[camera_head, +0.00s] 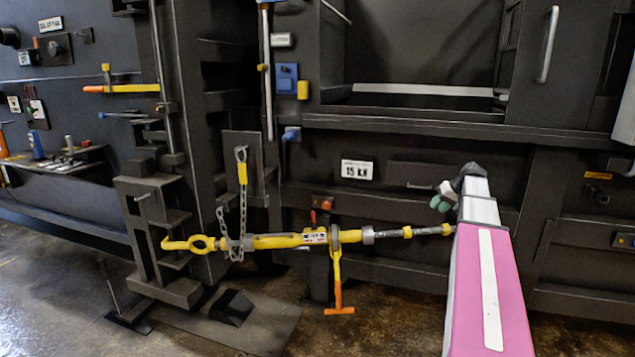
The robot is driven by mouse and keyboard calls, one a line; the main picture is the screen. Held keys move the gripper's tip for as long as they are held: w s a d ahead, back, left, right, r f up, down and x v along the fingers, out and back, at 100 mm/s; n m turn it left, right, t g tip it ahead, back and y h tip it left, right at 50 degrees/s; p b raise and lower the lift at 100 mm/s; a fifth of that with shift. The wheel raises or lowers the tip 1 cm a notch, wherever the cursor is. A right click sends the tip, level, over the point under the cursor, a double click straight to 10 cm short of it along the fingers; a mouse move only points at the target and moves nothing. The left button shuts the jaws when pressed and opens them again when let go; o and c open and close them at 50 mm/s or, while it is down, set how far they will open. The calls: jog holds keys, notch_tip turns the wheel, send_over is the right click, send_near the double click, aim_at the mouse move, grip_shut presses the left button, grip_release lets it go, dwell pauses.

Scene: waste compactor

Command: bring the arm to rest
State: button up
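My arm, pink with white and grey parts, reaches in from the lower right of the head view. At its far end is a small dark part with green and white pieces, which looks like my gripper (442,197). It is too small and turned too far to tell whether the fingers are apart or closed. It appears in front of the dark machine face, above the right end of a yellow turnbuckle bar (275,241). I cannot tell whether it touches anything.
The yellow bar crosses the machine front, with a chain (232,235) and an orange-ended handle (338,290) hanging at it. A hopper opening (425,50) is above. Bare floor (390,325) lies in front.

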jog(key=s+a+f+g+h, duration=0.25)
jog(key=s+a+f, duration=0.75)
jog(key=a+f, duration=0.55)
jog(key=s+a+f+g+h, duration=0.1)
jog(key=s+a+f, duration=0.4)
jog(key=s, duration=0.3)
jog(key=s+a+f+g+h, duration=0.1)
jog(key=s+a+f+h, duration=0.1)
jog(key=s+a+f, duration=0.3)
jog(key=s+a, duration=0.1)
jog(key=s, duration=0.3)
jog(key=shift+a, duration=0.4)
jog(key=shift+d, duration=0.1)
